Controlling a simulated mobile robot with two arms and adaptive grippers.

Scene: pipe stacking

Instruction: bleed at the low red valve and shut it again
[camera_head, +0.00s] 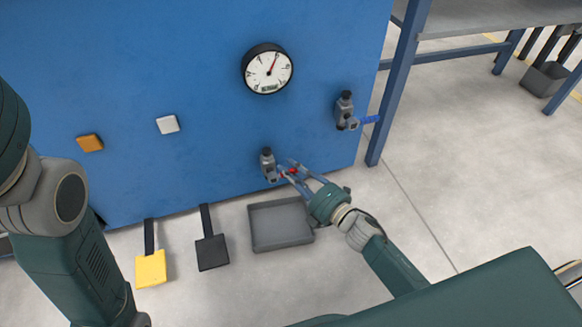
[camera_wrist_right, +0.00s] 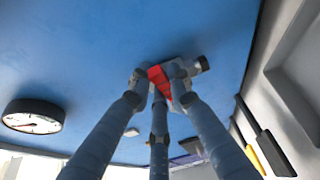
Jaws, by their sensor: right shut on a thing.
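The low red valve (camera_head: 267,162) has a grey body on the lower part of the blue panel. Its red handle (camera_wrist_right: 159,78) shows between my fingers in the right wrist view. My right gripper (camera_head: 289,171) is closed around this red handle. The wrist view shows its fingers (camera_wrist_right: 160,85) on both sides of the handle. A round gauge (camera_head: 267,69) with a white face and a red needle is above the valve; its reading is too small to tell. My left arm shows at the left, but its gripper is out of the picture.
A grey tray (camera_head: 252,229) lies on the floor below the valve. A second valve with a blue handle (camera_head: 370,119) is higher at the right. A yellow pedal (camera_head: 150,269) and a black pedal (camera_head: 212,252) are left of the tray. A blue-legged bench (camera_head: 395,85) stands at the right.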

